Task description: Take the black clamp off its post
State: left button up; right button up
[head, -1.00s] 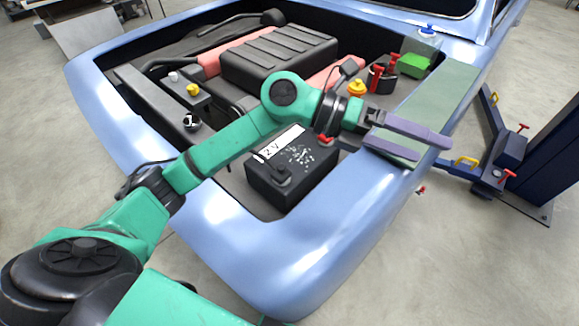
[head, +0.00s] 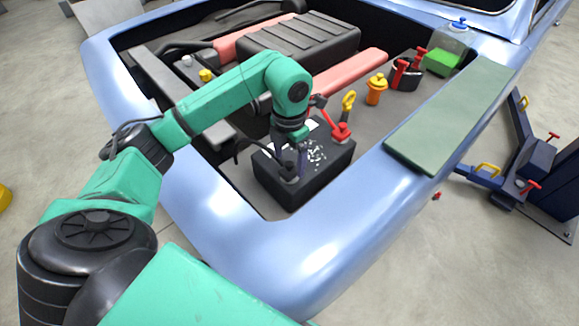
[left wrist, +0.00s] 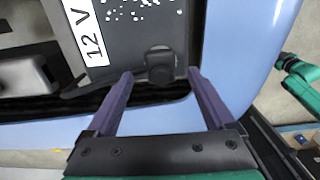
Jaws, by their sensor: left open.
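The black clamp (head: 289,174) sits at the near corner of the black battery (head: 325,178). In the left wrist view the clamp (left wrist: 160,66) shows as a dark block with a cable running off to the left. My left gripper (head: 290,158) points down at the clamp. Its two purple fingers are open, one on each side of the clamp, with a gap to each in the wrist view. The post under the clamp is hidden. I cannot tell whether the fingers are low enough to touch it. My right gripper is not in view.
A red clamp (head: 341,132) with a yellow-handled tool stands at the battery's far corner. An orange-yellow bottle (head: 376,88), a black cup with red-handled tools (head: 405,75) and a green-filled tank (head: 446,56) stand beyond. A bare green mat (head: 452,118) lies on the blue fender.

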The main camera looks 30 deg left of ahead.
aim_at(289, 163)
pick_arm(q)
notch_tip(289, 163, down, 2)
jog(key=shift+s+f, duration=0.1)
jog(key=shift+f, duration=0.4)
grip_shut()
jog(key=r+b, duration=0.2)
jog(key=r, duration=0.6)
jog(key=shift+w+r, duration=0.2)
notch_tip(289, 163, up, 12)
jog(key=p, duration=0.3)
jog(key=shift+s, duration=0.15)
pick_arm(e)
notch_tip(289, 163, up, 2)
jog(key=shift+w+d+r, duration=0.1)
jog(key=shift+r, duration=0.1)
